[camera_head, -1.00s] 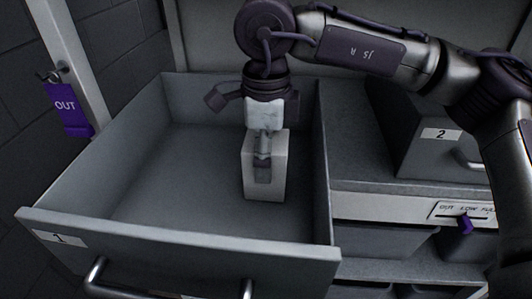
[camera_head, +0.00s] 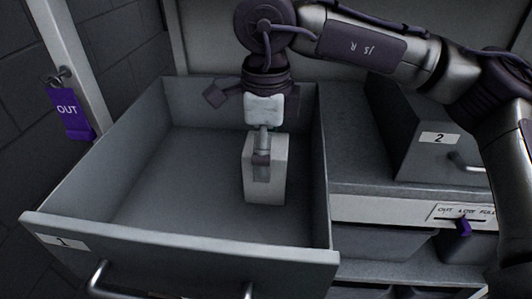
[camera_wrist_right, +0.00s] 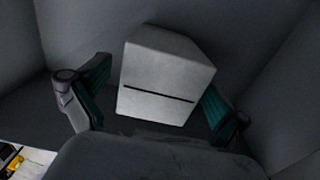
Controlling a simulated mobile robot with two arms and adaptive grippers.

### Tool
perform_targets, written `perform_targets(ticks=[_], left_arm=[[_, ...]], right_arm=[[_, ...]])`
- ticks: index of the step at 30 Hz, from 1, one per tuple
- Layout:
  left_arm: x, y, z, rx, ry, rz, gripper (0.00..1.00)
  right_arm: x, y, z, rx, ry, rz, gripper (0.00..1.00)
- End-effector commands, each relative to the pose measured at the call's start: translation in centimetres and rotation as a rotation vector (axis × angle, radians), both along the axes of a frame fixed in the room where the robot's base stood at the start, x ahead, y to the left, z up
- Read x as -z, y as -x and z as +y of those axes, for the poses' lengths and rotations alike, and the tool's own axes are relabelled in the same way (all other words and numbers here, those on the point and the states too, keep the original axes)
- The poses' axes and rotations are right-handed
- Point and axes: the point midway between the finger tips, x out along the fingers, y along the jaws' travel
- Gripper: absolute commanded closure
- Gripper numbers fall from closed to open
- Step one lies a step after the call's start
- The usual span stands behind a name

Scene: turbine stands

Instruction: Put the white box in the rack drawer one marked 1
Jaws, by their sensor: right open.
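The white box (camera_head: 265,185) stands upright inside the open drawer marked 1 (camera_head: 180,252), toward the drawer's right side. In the right wrist view the white box (camera_wrist_right: 165,75) shows a dark slit across one face. My right gripper (camera_head: 262,160) reaches down into the drawer at the box. In the right wrist view its two green-padded fingers (camera_wrist_right: 155,100) are spread on either side of the box, with a gap visible at the left finger. Contact at the right finger is hard to tell. My left gripper is not in view.
Drawer 2 (camera_head: 432,155) stands to the right, with a handle. A switch panel (camera_head: 462,213) with a purple lever is below it. A purple OUT tag (camera_head: 72,110) hangs at the left post. The drawer's left half is empty.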

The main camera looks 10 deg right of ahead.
Motion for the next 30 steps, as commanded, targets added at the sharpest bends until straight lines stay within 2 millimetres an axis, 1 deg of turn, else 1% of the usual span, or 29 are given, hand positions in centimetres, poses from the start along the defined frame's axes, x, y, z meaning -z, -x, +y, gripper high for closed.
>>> perform_targets(ticks=[1,18,21,30], left_arm=[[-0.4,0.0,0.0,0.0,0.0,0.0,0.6],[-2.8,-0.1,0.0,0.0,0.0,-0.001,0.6],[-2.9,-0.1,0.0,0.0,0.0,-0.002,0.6],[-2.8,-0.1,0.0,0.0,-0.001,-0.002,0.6]], right_arm=[[-0.7,0.0,0.0,0.0,0.0,0.0,0.0],[-5.2,0.0,0.0,-0.001,0.0,-0.001,0.0],[-5.5,0.0,0.0,0.0,0.0,0.0,0.0],[-5.4,0.0,0.0,0.0,0.001,0.0,0.0]])
